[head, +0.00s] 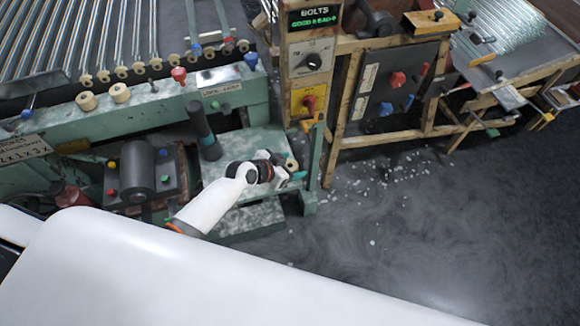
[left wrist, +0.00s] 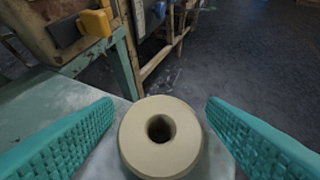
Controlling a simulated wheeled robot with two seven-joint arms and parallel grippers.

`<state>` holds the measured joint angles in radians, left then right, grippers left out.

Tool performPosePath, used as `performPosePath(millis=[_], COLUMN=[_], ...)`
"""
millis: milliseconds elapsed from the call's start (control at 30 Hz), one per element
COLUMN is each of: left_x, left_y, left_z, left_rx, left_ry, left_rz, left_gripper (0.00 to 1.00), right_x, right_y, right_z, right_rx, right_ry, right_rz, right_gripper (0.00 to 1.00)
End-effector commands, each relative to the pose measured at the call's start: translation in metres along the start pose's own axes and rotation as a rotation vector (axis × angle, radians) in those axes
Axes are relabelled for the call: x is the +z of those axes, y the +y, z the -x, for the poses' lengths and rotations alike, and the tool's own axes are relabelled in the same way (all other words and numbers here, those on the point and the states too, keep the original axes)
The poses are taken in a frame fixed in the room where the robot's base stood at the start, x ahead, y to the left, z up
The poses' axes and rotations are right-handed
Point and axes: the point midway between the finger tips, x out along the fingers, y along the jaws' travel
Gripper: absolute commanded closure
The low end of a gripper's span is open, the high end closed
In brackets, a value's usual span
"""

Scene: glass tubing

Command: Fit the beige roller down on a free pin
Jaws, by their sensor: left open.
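A beige roller (left wrist: 160,160) with a dark centre hole stands upright on the pale green shelf (left wrist: 112,140) in the left wrist view. My left gripper (head: 287,177) is open, its teal fingers on either side of the roller with a gap on each side. In the head view the roller (head: 291,164) shows small beside the gripper. Two more beige rollers (head: 87,101) (head: 120,92) sit on the green rail (head: 215,93). A short dark pin (head: 153,87) stands bare on the rail to their right. My right gripper is not in view.
A dark upright cylinder (head: 203,133) stands left of my left gripper. A red knob (head: 179,75) and a blue knob (head: 251,61) stand on the rail. A control post (head: 313,62) rises behind the shelf. Open floor lies to the right.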

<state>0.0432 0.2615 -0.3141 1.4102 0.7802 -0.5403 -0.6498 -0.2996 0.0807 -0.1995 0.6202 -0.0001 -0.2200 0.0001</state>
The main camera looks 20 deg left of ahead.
Motion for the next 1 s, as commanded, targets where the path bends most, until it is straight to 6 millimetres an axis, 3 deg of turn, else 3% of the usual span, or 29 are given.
performPosePath(millis=[67, 367, 667, 1000], left_x=[0.0, 0.0, 0.005, 0.055], left_y=[0.0, 0.0, 0.0, 0.0], left_z=[0.0, 0.001, 0.004, 0.042], left_rx=[0.0, 0.0, 0.0, 0.0], left_ry=[0.0, 0.001, -0.001, -0.003], left_rz=[0.0, 0.0, -0.001, -0.004], left_gripper=[0.34, 0.82, 0.82, 0.82], right_x=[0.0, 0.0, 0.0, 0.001], right_y=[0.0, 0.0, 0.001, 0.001], right_z=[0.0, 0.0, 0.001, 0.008], right_rx=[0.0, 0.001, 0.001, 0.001], right_ry=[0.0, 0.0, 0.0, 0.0], right_rz=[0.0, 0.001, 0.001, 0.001], right_gripper=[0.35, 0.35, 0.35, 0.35])
